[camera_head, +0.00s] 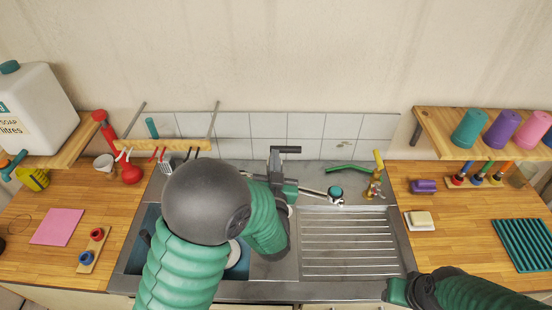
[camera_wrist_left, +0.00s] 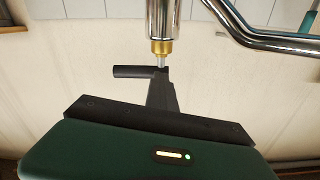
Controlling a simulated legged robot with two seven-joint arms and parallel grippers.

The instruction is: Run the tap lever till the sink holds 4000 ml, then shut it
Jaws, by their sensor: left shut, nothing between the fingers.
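My left arm reaches over the sink (camera_head: 121,262), its dark elbow hiding much of the bowl. My left gripper (camera_head: 276,166) is shut and empty behind the bowl, by the tap (camera_head: 312,191). In the left wrist view the black fingers (camera_wrist_left: 161,95) stand just below the tap's chrome body and brass collar (camera_wrist_left: 161,46). A short black bar (camera_wrist_left: 138,72) lies across their tips; I cannot tell if it is the lever or touches them. The bowl shows some blue and a white round item; the water level is unclear. My right gripper (camera_head: 396,291) is at the front right, its jaws unclear.
The ribbed steel drainer (camera_head: 350,245) right of the bowl is clear. A teal scrubber (camera_head: 335,191) and a small brass and red item (camera_head: 375,186) stand behind it. A wooden rack (camera_head: 160,144) is at the back left. A shelf with cups (camera_head: 469,128) overhangs the right counter.

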